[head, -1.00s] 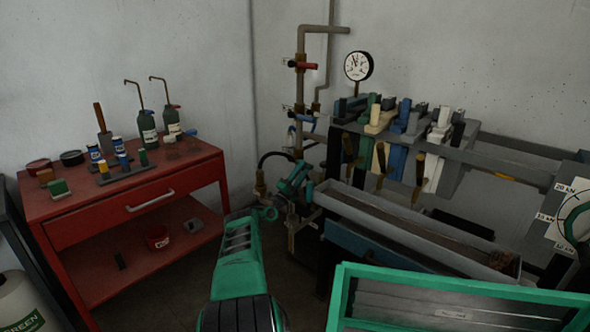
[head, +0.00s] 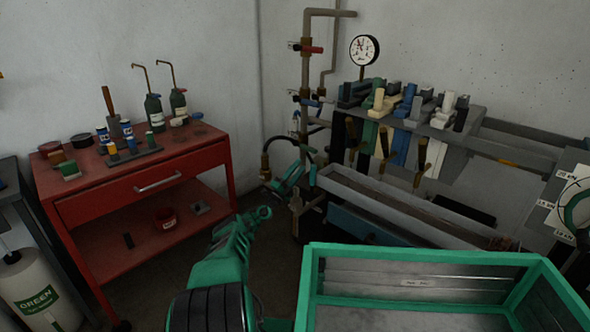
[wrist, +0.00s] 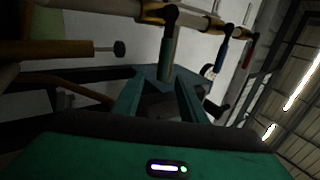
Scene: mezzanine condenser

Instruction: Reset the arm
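My arm, green and black, reaches up from the bottom of the head view. My gripper (head: 290,178) is small there, in front of the pipework, and its fingers are hard to make out. In the wrist view two green fingers (wrist: 160,100) stand apart with a dark gap between them. I see nothing held between them. Pipes with a blue and a red handle (wrist: 221,52) pass close above the fingers; I cannot tell whether they touch.
A red tool cart (head: 160,181) with bottles stands at left. A wall rack (head: 470,125) holds several coloured blocks above a grey trough (head: 375,198). A green-framed box (head: 420,258) fills the lower right. A white GREEN drum (head: 40,290) stands lower left.

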